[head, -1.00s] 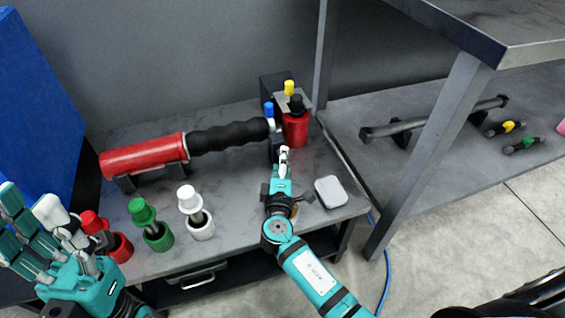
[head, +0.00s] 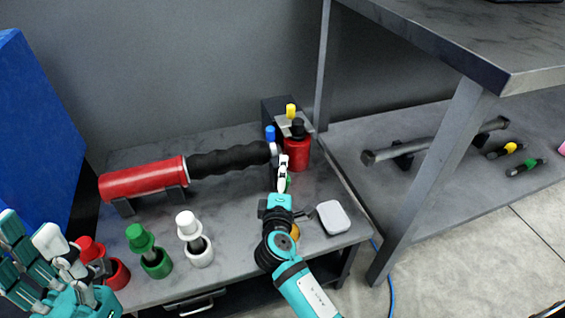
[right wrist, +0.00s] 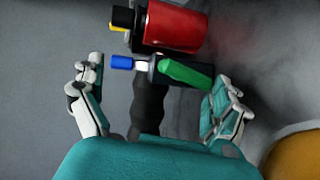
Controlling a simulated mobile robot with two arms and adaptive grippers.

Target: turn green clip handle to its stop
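In the head view a small part of the green handle (head: 289,183) shows beside the right fingers, and the rest is hidden. My right gripper (head: 282,168) is open in front of the clip mount. My left gripper (head: 45,255) is open and empty at the lower left, away from the clip.
A red cylinder (head: 143,179) with a black ribbed sleeve (head: 230,159) rests on the bench. A red canister (head: 297,152) stands behind the clip. Green (head: 155,263) and white (head: 199,250) cups stand in front. A white box (head: 333,218) lies right of my right arm.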

